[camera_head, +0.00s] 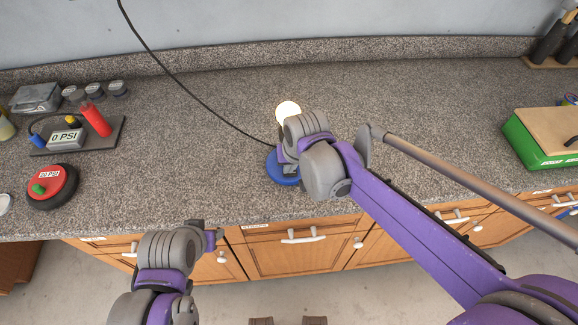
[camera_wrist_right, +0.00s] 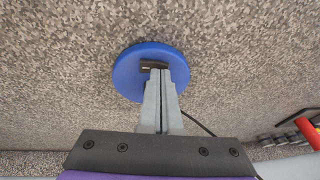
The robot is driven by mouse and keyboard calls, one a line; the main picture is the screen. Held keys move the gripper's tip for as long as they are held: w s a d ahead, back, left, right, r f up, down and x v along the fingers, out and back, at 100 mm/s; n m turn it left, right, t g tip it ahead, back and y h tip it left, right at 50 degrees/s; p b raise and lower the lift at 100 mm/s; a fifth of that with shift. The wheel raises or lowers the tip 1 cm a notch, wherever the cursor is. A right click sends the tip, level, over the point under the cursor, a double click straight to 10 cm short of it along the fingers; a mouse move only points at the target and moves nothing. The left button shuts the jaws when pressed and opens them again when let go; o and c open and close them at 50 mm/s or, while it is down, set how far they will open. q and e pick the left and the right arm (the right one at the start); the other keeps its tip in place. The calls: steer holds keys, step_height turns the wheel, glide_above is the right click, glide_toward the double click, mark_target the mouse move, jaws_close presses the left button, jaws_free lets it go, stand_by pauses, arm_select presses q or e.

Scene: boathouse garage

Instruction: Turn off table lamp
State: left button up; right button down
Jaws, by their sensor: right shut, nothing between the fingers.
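The table lamp has a round blue base (camera_head: 276,168) and a glowing bulb (camera_head: 288,109), and it stands on the speckled countertop. My right arm hides part of it in the head view. In the right wrist view, the blue base (camera_wrist_right: 125,75) carries a small black switch (camera_wrist_right: 153,65). My right gripper (camera_wrist_right: 161,80) is shut and empty, its tips at the switch's near edge; I cannot tell whether they touch it. My left gripper (camera_head: 212,237) is in front of the counter, away from the lamp; its fingers do not show clearly.
A black cord (camera_head: 190,88) runs from the wall to the lamp. A pressure gauge board (camera_head: 105,138) and a red and black disc (camera_head: 52,186) are at left. A green box (camera_head: 530,146) is at right. The counter between is mostly clear.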

stand_by(0.3)
steer(key=shift+a+f+h+b, duration=0.35)
steer(key=shift+f+h, duration=0.15)
steer(key=shift+s+r, duration=0.1)
steer(key=shift+r, duration=0.05)
steer(key=shift+d, duration=0.2)
steer(key=shift+d, duration=0.7)
steer(key=shift+r, duration=0.1)
